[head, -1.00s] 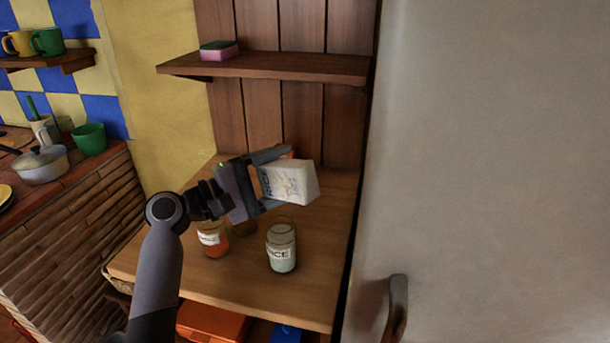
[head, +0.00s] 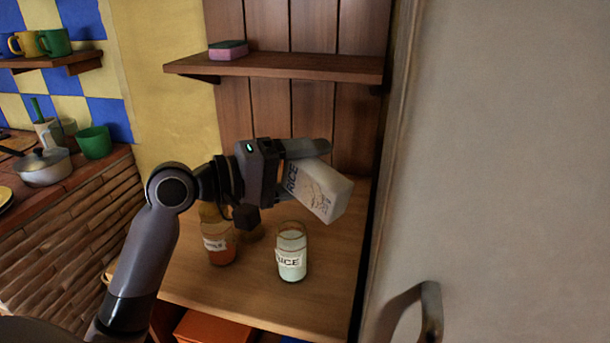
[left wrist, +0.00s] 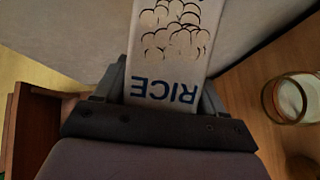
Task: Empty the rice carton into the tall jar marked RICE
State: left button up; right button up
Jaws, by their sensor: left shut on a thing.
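The white rice carton (head: 322,192), printed RICE with a drawing, is held in the air above the wooden counter. It is tilted, its far end pointing down to the right. My left gripper (head: 291,175) is shut on it; the left wrist view shows the carton (left wrist: 170,50) between both fingers. The glass jar marked RICE (head: 291,255) stands upright on the counter, below the carton and slightly left of its low end. White contents reach high in the jar. Its round mouth shows at the right of the left wrist view (left wrist: 292,98). No falling rice is visible. My right gripper is out of view.
A second jar with orange-red contents (head: 219,245) stands left of the RICE jar, another partly hidden behind. A wooden shelf (head: 290,66) with a sponge (head: 228,50) hangs above. A large pale door with a handle (head: 430,310) bounds the right side.

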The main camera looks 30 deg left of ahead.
pick_arm(q)
jog(key=r+m+p, duration=0.1)
jog(key=p, duration=0.1)
jog(key=r+m+y+p, duration=0.1)
jog(key=m+p, duration=0.1)
jog(key=r+m+y+p, duration=0.1)
jog(key=m+p, duration=0.1)
jog(key=shift+s+d+r+g+p, duration=0.1)
jog(key=shift+d+r+g+p, duration=0.25)
jog(key=shift+g, duration=0.05)
jog(key=shift+r+m+y, duration=0.25)
jog(key=shift+m+y, duration=0.05)
jog(key=shift+m, duration=0.1)
jog(key=shift+r+m+y, duration=0.2)
jog(key=shift+m+y, duration=0.1)
jog(key=shift+m, duration=0.1)
jog(key=shift+d, duration=0.1)
